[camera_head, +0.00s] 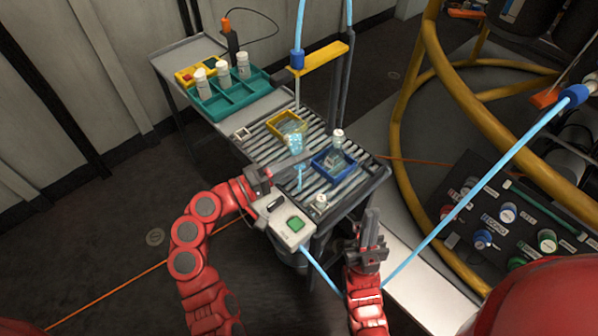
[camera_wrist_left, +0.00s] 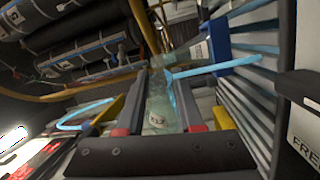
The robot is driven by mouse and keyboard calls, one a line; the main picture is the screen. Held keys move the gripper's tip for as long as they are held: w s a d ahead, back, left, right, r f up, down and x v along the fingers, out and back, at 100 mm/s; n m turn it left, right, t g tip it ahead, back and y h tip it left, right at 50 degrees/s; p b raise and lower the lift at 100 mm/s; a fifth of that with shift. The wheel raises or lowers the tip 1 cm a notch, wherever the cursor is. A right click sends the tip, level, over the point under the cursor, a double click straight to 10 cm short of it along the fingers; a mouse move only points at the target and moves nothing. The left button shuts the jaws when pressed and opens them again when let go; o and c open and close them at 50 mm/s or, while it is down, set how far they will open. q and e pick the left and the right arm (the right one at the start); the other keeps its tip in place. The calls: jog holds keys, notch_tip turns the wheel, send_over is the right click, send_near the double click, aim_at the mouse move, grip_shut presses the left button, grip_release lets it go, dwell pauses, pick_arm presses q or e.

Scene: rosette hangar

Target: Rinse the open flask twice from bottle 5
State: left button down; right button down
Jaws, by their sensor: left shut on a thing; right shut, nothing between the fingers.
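My left gripper (camera_head: 292,163) is over the slatted top of the cart (camera_head: 262,152) and shut on a clear vessel (camera_head: 294,134). Pale blue shows in the vessel above the fingers and again just below them; I cannot tell whether the lower part is liquid or glass. In the left wrist view the clear vessel (camera_wrist_left: 160,105) sits between the fingers and carries a small label that I cannot read. My right gripper (camera_head: 372,232) is shut and empty, pointing up beside the cart's front right corner. I cannot make out which bottle is number 5.
A yellow tray (camera_head: 273,122) and a blue tray (camera_head: 350,172) stand on the slats. White bottles (camera_head: 223,72) stand in a teal rack (camera_head: 233,97) at the back. A blue hose nozzle (camera_head: 297,60) hangs above. A box with a green button (camera_head: 278,224) is at the front.

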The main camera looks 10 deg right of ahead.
pick_arm(q)
jog(key=shift+f+m+h+b, duration=0.1)
jog(key=shift+m+h+b, duration=0.8)
jog(key=shift+m+b, duration=2.6)
jog(key=shift+s+r+n+b, duration=0.1)
jog(key=shift+r+n+b, duration=0.2)
jog(key=shift+n+b, duration=1.1)
jog(key=shift+m+b, duration=0.55)
jog(key=shift+m, duration=0.05)
